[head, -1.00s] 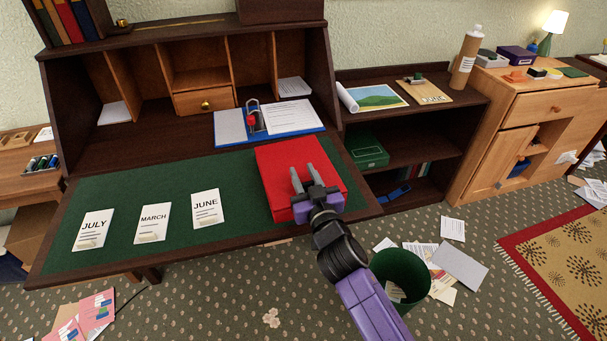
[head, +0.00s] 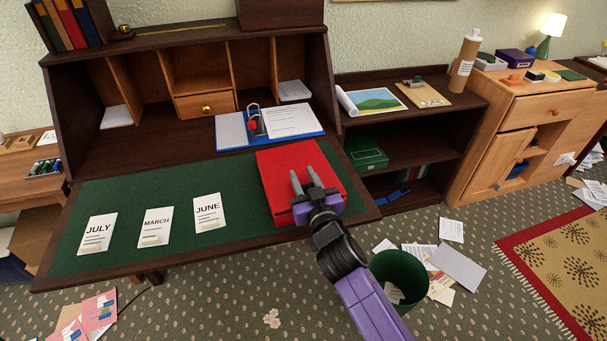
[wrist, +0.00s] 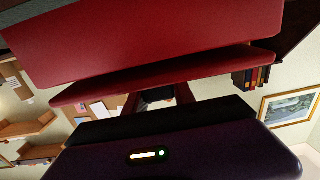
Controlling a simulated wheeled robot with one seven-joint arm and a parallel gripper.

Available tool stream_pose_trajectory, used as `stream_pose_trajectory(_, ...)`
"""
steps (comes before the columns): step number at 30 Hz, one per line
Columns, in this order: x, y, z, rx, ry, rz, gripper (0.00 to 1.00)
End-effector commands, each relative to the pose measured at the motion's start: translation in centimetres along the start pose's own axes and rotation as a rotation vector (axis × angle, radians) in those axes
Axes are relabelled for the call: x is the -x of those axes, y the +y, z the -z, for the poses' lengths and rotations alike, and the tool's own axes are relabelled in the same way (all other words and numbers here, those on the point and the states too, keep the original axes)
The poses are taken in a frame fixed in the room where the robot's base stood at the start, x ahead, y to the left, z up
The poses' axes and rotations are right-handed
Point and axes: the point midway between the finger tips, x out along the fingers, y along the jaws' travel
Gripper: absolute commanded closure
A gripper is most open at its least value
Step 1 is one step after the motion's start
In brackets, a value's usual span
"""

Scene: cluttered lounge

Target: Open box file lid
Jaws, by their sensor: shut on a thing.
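The red box file (head: 283,165) lies on the green desk surface, right of the three month cards. My gripper (head: 308,181) is over the front right part of the box file, its fingers pointing towards the back of the desk. It is shut on the box file's lid, though the contact itself is hard to make out. In the wrist view two red panels (wrist: 150,40) of the box file fill the upper part, with a narrow dark gap between them. How far the lid is raised cannot be told. My fingertips are mostly hidden in the wrist view.
Cards marked JULY (head: 97,234), MARCH (head: 155,227) and JUNE (head: 209,212) lie on the desk. A blue lever-arch file (head: 232,130) lies open behind the box file. A green bin (head: 397,280) stands on the floor at the right, with loose papers around it.

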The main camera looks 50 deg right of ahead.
Motion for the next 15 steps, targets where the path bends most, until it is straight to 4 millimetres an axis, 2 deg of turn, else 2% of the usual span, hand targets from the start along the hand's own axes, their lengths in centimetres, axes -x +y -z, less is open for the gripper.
stream_pose_trajectory(1, 0.0, 0.0, 1.0, 0.0, -0.013, 0.001, 1.0)
stream_pose_trajectory(15, -0.9, 0.0, 4.1, -0.001, -0.176, 0.001, 1.0)
